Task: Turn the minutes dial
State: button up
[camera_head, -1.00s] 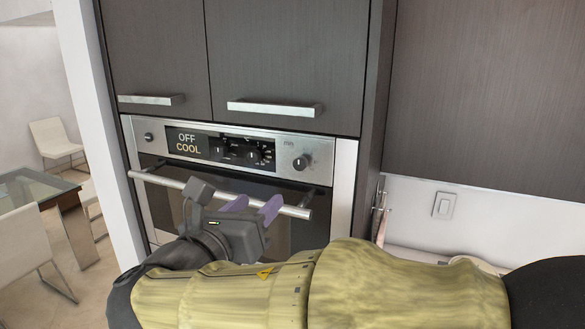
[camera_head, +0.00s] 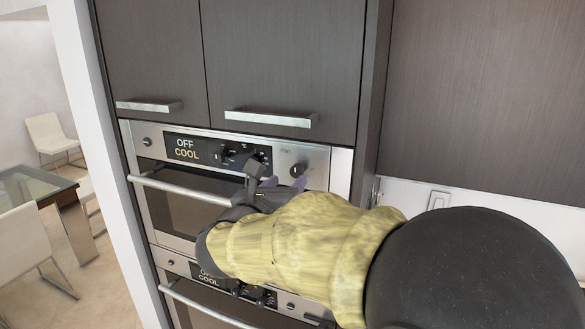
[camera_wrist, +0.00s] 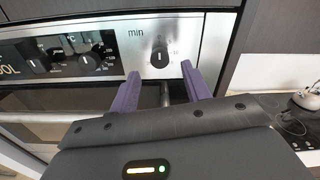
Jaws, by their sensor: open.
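The minutes dial (camera_head: 298,170) is a round knob at the right end of the upper oven's silver control panel. In the wrist view the dial (camera_wrist: 159,57) sits under the printed word "min", its grip bar roughly upright. My gripper (camera_head: 285,183) is open and empty, just below and in front of the dial. In the wrist view the two purple fingers of my gripper (camera_wrist: 160,75) point at the panel, one to each side of the dial and slightly lower. I see no contact with the dial.
The upper oven's handle bar (camera_head: 185,188) runs below the panel, partly behind my arm. Other black knobs (camera_wrist: 90,60) and an "OFF COOL" display (camera_head: 187,149) lie to the left. A second oven (camera_head: 205,310) is below. A cabinet handle (camera_head: 270,118) juts out above.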

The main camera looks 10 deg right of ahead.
aim_at(296, 173)
jog(key=p+x, duration=0.1)
jog(key=x, duration=0.4)
jog(key=shift+c, duration=0.5)
jog(key=c, duration=0.9)
